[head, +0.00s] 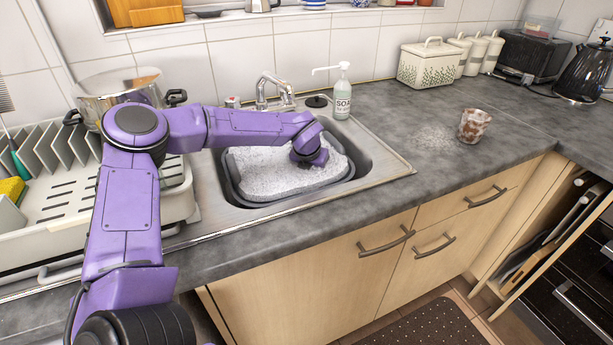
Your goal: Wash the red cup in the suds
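A small cup (474,126), reddish brown with pale blotches, stands upright on the grey worktop right of the sink. The sink (375,172) holds a grey basin (349,172) full of white suds (265,170). My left arm reaches over the basin from the left. My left gripper (313,158) is at the right part of the suds, well left of the cup. Its fingers are hidden, so I cannot see whether they are open or hold anything. My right gripper is not in view.
A soap bottle (342,92) and the tap (270,90) stand behind the basin. A dish rack (60,190) and a steel pot (115,88) are at left. Pale spots (432,141) mark the worktop left of the cup. The worktop around the cup is otherwise clear.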

